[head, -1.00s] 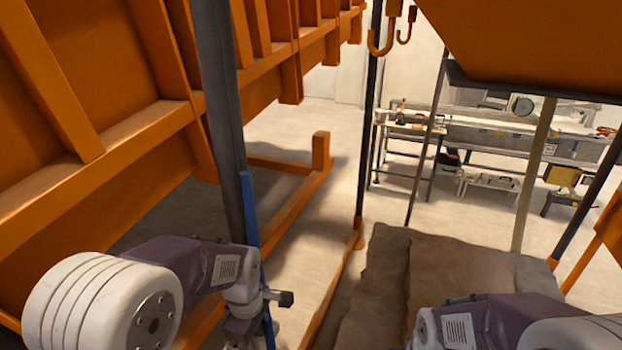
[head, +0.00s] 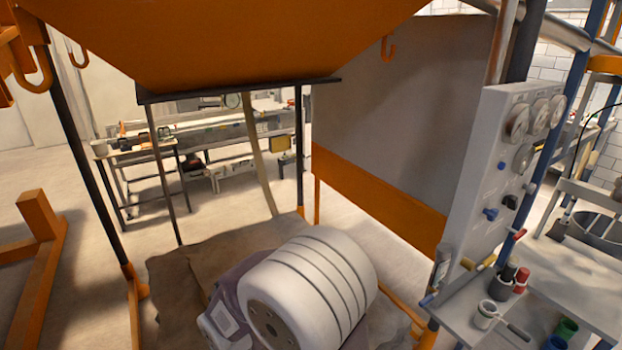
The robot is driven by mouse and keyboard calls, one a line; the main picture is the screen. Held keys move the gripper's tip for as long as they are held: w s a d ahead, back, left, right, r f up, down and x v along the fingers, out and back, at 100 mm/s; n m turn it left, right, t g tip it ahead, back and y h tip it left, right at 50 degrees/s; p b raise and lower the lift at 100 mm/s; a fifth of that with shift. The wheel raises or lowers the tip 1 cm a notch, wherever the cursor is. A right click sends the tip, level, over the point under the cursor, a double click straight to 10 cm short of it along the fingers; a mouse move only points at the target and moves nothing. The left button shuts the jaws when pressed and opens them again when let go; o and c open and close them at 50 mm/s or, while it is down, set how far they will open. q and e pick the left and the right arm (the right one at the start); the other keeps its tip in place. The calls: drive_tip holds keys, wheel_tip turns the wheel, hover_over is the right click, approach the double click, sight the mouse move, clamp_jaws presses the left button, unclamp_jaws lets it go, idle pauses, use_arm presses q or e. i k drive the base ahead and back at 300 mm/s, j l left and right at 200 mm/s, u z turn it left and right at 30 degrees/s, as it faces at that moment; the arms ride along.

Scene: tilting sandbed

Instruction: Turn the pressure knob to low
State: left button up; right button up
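A grey control panel (head: 478,185) stands at the right, seen at a slant. It carries several round gauges (head: 517,123) in its upper part. I cannot tell which of these is the pressure knob, and the labels and settings are too small to read. A white and purple arm link of mine shows at the bottom middle, well left of the panel. Neither of my grippers is in view.
A shelf (head: 462,318) below the panel holds a pen cup (head: 504,283), a white mug (head: 485,316) and a green-topped jar (head: 566,329). An orange hopper (head: 270,40) hangs overhead. Orange framing (head: 385,205) stands between my arm and the panel. A workbench (head: 225,128) is at the back.

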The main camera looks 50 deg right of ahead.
sight(492, 214)
drive_tip(key=z, duration=3)
